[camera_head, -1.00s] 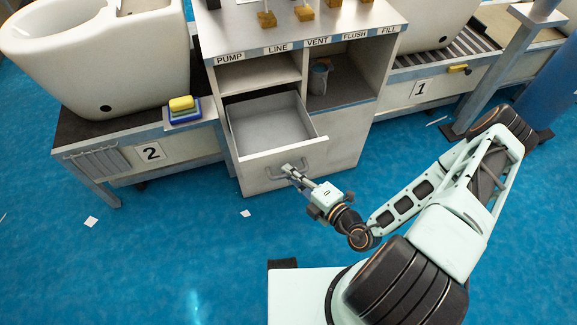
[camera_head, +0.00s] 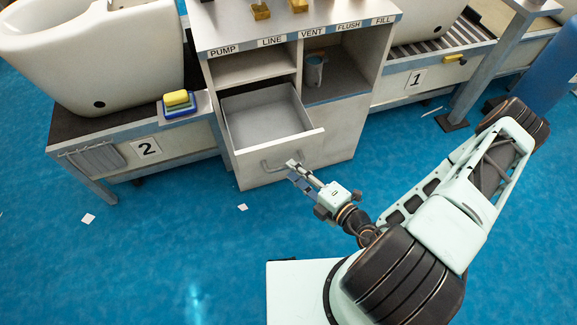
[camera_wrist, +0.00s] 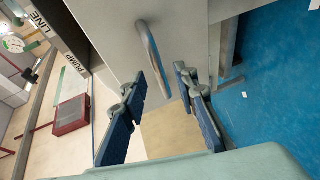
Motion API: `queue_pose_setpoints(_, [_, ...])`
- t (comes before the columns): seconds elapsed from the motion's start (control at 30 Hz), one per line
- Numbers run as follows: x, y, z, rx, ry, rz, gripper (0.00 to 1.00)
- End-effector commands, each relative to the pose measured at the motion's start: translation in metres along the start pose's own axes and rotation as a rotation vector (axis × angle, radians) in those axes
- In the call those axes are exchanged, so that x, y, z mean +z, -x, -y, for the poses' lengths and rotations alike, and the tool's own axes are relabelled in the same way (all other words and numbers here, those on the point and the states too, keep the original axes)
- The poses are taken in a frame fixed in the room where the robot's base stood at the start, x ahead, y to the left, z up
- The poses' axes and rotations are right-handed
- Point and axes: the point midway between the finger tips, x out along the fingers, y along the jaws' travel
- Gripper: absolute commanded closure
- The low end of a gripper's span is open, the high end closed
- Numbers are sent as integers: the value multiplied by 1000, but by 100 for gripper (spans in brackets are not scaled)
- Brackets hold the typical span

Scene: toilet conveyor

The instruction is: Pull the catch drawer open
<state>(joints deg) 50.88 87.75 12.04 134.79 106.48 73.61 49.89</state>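The catch drawer (camera_head: 262,125) stands pulled out of the grey cabinet, and its inside looks empty. Its front carries a curved bar handle (camera_head: 279,163), which also shows in the wrist view (camera_wrist: 153,52). My gripper (camera_head: 296,172) is just in front of the handle and a little to its right in the head view. In the wrist view, my gripper (camera_wrist: 165,88) has its two fingers spread apart with nothing between them. The handle lies beyond the fingertips, apart from them.
The cabinet (camera_head: 345,125) has open shelves above and a cup (camera_head: 315,70) in the right one. A bench marked 1 (camera_head: 416,80) stands at right. The blue floor in front is mostly clear.

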Motion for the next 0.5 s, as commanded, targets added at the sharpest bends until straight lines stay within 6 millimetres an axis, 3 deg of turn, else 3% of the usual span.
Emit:
queue_pose_setpoints(0.2, [1,31,0,0,0,3,73])
queue_pose_setpoints(0.5, [0,39,0,1,0,1,73])
